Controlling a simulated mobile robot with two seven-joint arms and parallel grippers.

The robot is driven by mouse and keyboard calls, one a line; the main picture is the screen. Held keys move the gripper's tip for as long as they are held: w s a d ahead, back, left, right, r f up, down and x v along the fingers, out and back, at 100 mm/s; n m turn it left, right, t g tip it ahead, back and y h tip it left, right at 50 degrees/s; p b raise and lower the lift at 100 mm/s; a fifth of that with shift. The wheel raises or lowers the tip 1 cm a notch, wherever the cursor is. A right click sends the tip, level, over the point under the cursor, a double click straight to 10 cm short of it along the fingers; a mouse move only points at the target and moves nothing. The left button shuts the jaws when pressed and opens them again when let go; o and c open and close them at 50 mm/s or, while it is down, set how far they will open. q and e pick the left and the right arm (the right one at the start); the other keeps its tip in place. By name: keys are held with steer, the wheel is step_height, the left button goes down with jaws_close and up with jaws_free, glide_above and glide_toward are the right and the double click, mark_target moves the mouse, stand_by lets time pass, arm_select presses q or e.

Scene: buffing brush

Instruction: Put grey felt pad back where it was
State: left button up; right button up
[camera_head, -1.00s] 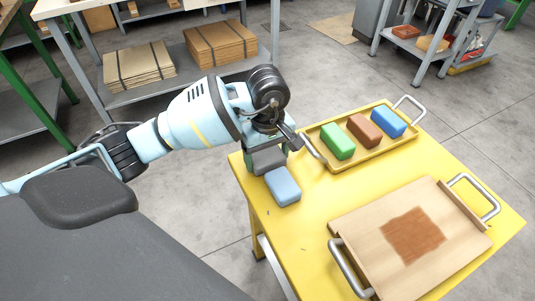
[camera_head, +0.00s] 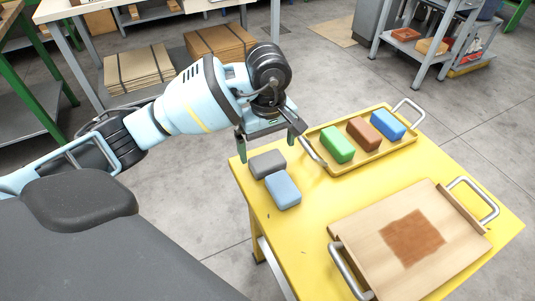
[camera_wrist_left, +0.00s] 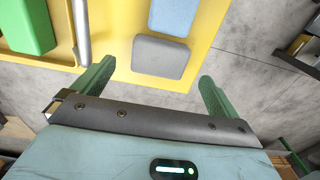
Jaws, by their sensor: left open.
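The grey felt pad (camera_head: 267,164) lies flat on the yellow table (camera_head: 290,225) near its left corner. It sits just behind a light blue pad (camera_head: 283,190), close to it. In the left wrist view the grey pad (camera_wrist_left: 160,56) is ahead of the fingers, near the table edge, with the light blue pad (camera_wrist_left: 173,15) beyond it. My left gripper (camera_head: 267,146) is open and empty, behind and above the grey pad. Its two green fingers (camera_wrist_left: 156,74) are spread wider than the pad and apart from it. My right gripper is not in view.
A yellow tray (camera_head: 372,152) with metal handles holds a green block (camera_head: 337,145), a brown block (camera_head: 364,132) and a blue block (camera_head: 388,125). A wooden board (camera_head: 365,240) with handles and a brown patch lies at the front right. The table's front left is clear.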

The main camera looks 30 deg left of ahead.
mark_target(268, 160)
arm_select(q)
step_height(268, 160, up, 7)
steer(key=shift+p, duration=0.35)
